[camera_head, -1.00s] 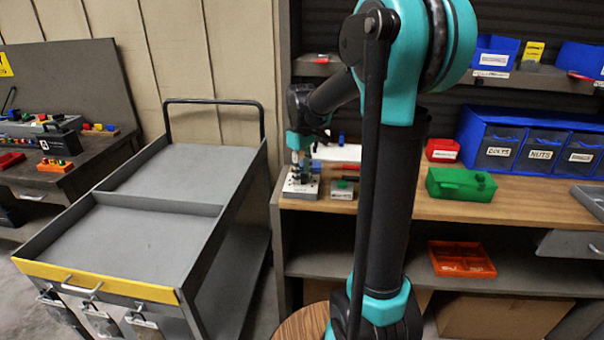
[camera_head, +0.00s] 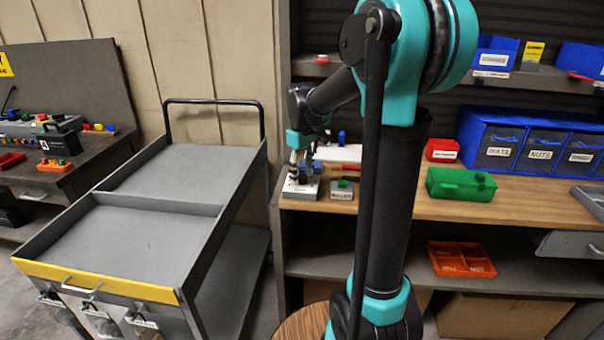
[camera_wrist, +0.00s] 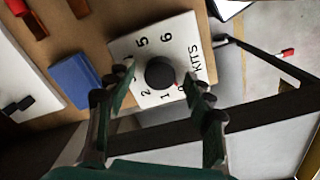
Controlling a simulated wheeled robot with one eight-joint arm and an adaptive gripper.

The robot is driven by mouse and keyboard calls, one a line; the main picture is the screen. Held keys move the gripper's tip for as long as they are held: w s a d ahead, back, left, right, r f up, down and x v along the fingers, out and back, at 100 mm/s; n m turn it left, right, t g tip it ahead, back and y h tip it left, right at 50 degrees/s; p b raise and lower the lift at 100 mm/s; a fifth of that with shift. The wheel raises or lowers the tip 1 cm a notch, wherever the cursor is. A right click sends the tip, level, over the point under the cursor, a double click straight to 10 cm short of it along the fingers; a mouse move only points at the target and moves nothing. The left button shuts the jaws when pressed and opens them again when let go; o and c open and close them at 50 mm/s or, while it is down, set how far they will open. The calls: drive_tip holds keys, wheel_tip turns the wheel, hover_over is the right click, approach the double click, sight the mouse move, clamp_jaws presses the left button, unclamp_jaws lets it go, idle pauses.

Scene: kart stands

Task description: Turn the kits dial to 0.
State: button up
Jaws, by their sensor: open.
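The kits dial is a black round knob (camera_wrist: 160,72) on a white plate (camera_wrist: 183,30) marked with numbers and "KITS" in the wrist view. A small red mark at the knob's lower right edge lies close to the 0. In the head view the dial's pale stand (camera_head: 299,190) sits at the bench's left front corner. My gripper (camera_wrist: 159,82) is open, with one finger on each side of the knob. I cannot tell whether either finger touches it. In the head view my gripper (camera_head: 298,172) is over the stand, and the knob is hard to make out.
A blue block (camera_wrist: 75,82) lies beside the plate in the wrist view. On the bench, a green box (camera_head: 460,185) and a red bin (camera_head: 442,150) stand to the right. A grey cart (camera_head: 150,245) stands left of the bench.

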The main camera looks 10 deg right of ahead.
sight(301, 176)
wheel_tip(301, 176, up, 12)
drive_tip(key=shift+f, duration=0.15)
drive_tip(key=shift+s+a, duration=0.1)
idle(0.4)
